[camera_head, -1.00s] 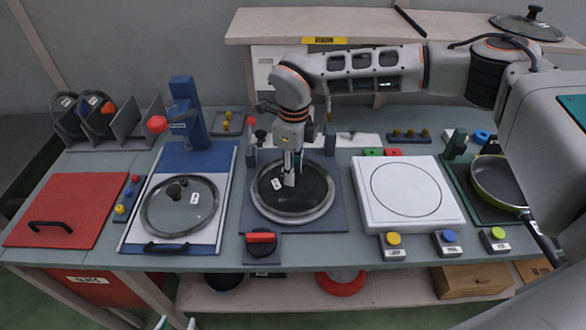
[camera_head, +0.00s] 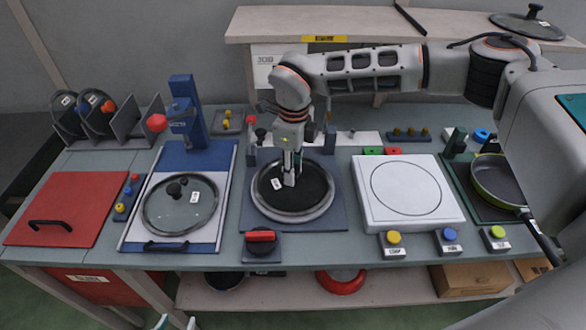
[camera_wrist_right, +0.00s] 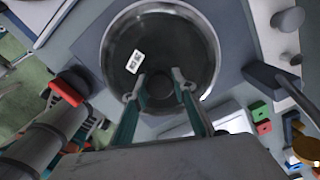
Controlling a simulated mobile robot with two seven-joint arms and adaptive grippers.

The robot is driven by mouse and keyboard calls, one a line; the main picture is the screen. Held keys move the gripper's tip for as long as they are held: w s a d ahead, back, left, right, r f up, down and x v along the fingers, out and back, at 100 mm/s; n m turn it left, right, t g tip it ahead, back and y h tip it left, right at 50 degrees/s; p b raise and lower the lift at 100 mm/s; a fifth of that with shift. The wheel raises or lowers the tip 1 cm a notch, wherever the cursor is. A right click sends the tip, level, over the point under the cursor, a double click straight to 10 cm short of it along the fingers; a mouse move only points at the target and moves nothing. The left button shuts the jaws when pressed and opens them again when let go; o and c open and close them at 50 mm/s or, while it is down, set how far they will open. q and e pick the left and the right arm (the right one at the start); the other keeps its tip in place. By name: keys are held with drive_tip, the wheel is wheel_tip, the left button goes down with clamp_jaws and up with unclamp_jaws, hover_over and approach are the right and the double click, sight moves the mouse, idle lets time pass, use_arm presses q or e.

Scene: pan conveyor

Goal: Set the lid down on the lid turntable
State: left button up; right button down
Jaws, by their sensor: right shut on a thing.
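A dark round lid with a pale label (camera_head: 277,184) lies at the lid turntable, whose pale metal ring (camera_head: 292,218) shows around it in the head view. In the right wrist view the lid (camera_wrist_right: 140,85) sits inside this ring, with its dark knob between the fingers. My right gripper (camera_head: 290,180) is shut on the knob from above. The lid looks level and at or very near the turntable; I cannot tell if a small gap is left. Fingertips of my left gripper (camera_head: 176,323) show at the bottom edge, apart and empty.
A red-handled control (camera_head: 261,238) stands in front of the turntable. A glass lid (camera_head: 180,204) lies on the blue-edged tray to the left, below a blue post with a red ball (camera_head: 157,123). A white plate (camera_head: 408,195) and a pan (camera_head: 497,180) are to the right.

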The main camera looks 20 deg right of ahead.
drive_tip(key=c, duration=1.6)
unclamp_jaws()
drive_tip(key=shift+o, duration=0.2)
wheel_tip(320, 180, up, 12)
drive_tip(key=shift+s, duration=0.1)
